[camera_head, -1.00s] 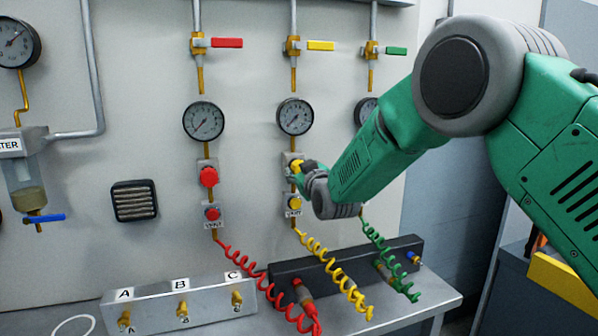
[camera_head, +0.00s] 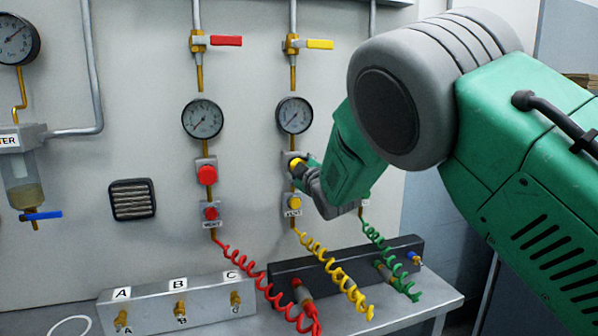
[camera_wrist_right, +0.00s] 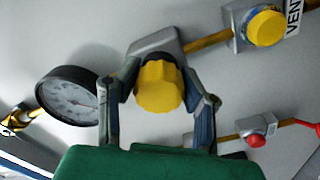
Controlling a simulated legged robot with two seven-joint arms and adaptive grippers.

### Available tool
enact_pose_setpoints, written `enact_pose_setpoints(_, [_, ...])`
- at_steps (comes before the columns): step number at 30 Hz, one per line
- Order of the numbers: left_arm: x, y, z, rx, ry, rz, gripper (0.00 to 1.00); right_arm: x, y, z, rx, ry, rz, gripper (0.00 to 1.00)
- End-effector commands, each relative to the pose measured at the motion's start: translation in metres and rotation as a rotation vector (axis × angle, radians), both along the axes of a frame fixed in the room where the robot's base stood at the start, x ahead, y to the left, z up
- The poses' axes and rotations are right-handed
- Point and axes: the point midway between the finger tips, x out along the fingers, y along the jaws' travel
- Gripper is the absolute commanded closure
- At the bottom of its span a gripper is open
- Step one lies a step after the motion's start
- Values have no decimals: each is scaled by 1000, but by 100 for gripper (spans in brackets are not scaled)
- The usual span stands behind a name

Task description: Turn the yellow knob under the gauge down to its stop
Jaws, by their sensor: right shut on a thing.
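The yellow knob (camera_head: 296,161) sits on its grey regulator body, straight below the middle gauge (camera_head: 294,115). In the right wrist view, the ribbed yellow knob (camera_wrist_right: 158,88) lies between the two fingers of my right gripper (camera_wrist_right: 160,78), which is shut on it from both sides. The gauge (camera_wrist_right: 70,95) shows at left there; its needle is too small to read surely. In the head view my right gripper (camera_head: 304,168) comes to the knob from the right, and its fingers are partly hidden. My left gripper is not in view.
A yellow vent button (camera_head: 293,204) sits just below the knob. Coiled yellow hose (camera_head: 330,262) hangs below. My right arm hides the green line's gauge and valve.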

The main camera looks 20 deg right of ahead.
Motion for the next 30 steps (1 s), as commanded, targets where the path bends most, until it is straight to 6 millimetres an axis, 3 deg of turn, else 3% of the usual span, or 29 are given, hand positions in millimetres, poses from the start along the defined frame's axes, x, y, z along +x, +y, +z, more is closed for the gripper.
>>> enact_pose_setpoints(13, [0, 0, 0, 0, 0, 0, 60, -1, 2, -5, -13, 9, 3, 94])
enact_pose_setpoints(14, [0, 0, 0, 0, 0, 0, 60, -1, 2, -5, -13, 9, 3, 55])
enact_pose_setpoints(15, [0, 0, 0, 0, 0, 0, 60, -1, 2, -4, -12, 8, 4, 43])
enact_pose_setpoints(30, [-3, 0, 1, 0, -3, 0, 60, 0, 0, -1, -3, 3, 1, 43])
